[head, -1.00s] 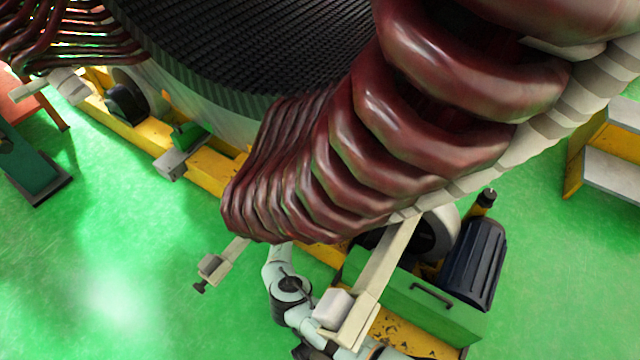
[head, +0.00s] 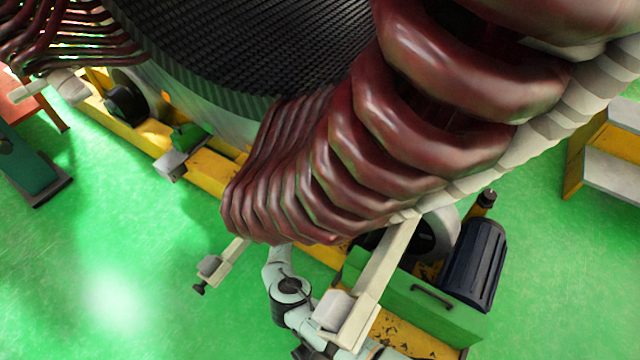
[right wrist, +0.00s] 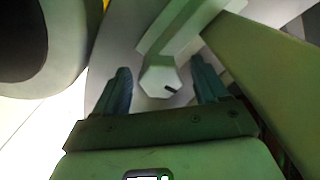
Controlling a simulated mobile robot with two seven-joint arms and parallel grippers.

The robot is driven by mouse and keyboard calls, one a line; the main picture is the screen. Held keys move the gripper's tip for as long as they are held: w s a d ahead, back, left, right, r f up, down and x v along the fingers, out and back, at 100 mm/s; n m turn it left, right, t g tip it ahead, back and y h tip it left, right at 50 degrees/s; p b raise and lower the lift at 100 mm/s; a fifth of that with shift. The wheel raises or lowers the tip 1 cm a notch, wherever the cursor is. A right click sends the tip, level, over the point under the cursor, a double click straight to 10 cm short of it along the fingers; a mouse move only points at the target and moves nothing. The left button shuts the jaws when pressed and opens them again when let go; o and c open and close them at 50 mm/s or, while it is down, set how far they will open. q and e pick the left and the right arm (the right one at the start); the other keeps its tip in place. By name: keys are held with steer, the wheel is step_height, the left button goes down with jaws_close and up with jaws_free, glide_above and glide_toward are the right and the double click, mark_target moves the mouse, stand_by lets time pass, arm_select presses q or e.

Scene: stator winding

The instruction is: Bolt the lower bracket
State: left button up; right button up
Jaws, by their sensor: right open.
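In the right wrist view, my right gripper (right wrist: 162,88) is open, with one dark finger on each side of a pale hexagonal end piece (right wrist: 158,80). This piece has a small dark slot and sits at the end of a pale bar (right wrist: 178,28). The fingers appear apart from it. In the head view, a pale bracket arm (head: 385,262) with a white block (head: 337,308) sticks out below the coils. A second, shorter bracket arm (head: 228,256) ends in a small dark bolt (head: 200,287). My arm reaches up under the coils, which hide its gripper. My left gripper is not in view.
Thick dark red coils (head: 360,160) overhang the work area around the stator core (head: 250,50). A green box (head: 430,305), a dark motor (head: 478,262) and a yellow frame (head: 205,172) stand below. Yellow steps (head: 590,150) are at the right. Green floor (head: 110,250) is clear at lower left.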

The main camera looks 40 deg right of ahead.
arm_select(q)
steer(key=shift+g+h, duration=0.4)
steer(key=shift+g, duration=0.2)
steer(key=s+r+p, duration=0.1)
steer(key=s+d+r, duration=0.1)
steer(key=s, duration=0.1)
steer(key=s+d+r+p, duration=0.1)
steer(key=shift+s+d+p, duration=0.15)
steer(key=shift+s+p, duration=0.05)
steer(key=shift+p, duration=0.15)
arm_select(e)
steer(key=v, duration=1.3)
steer(key=shift+a, duration=0.15)
